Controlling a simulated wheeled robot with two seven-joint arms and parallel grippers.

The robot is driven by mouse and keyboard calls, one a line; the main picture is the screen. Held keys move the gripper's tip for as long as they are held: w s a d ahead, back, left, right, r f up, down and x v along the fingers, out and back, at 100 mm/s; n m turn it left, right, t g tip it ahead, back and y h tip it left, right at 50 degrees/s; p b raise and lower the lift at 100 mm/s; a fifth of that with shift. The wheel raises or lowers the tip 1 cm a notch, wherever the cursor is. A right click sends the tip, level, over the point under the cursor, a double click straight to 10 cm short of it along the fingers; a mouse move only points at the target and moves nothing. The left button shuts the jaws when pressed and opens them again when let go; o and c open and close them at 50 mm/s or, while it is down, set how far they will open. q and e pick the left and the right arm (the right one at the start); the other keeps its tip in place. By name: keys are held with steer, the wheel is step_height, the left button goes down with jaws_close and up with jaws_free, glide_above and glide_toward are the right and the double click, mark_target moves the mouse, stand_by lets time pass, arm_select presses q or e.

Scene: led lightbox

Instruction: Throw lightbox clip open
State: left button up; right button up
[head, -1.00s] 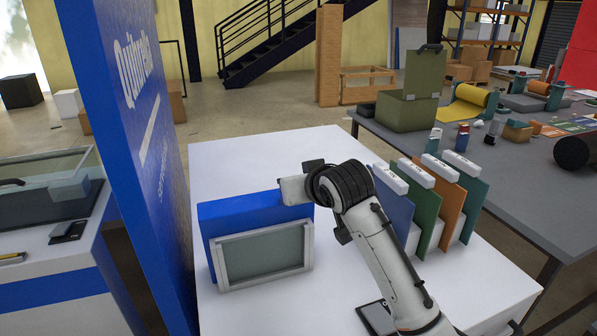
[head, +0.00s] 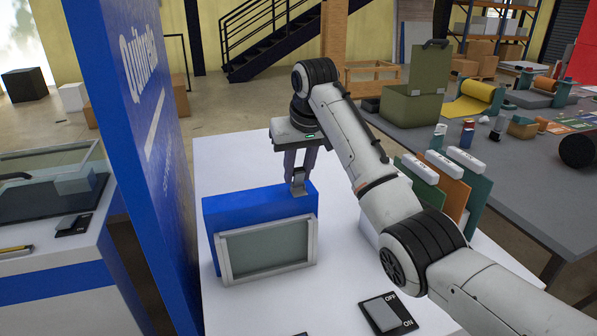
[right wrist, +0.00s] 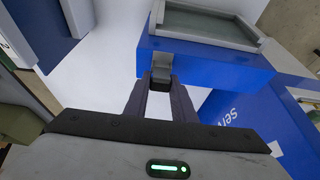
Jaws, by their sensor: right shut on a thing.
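The lightbox (head: 222,216) is a blue box with a grey-framed pale panel (head: 268,248) on its front, standing on the white table. A small grey clip (head: 299,182) sits at the right part of its top edge. My right gripper (head: 299,178) comes down from above, with its fingers closed around the clip. In the right wrist view the clip (right wrist: 162,74) shows between the two fingertips, against the blue top (right wrist: 205,62) of the lightbox. The fingers partly cover the clip, and I cannot tell its exact angle. My left gripper is not in view.
A blue display wall (head: 145,130) stands close on the left. An ON/OFF switch (head: 386,313) lies near the table's front. Coloured upright panels (head: 455,190) stand at the right, partly behind my arm. The white table's (head: 235,160) back left is clear.

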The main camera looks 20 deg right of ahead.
steer(key=shift+f+g, duration=0.1)
steer(key=shift+g, duration=0.2)
stand_by(0.4)
steer(key=o, duration=1.1)
steer(key=shift+w, duration=0.1)
steer(key=shift+c, duration=0.2)
steer(key=b+v, duration=0.1)
steer(key=v, duration=0.9)
steer(key=shift+r, duration=0.2)
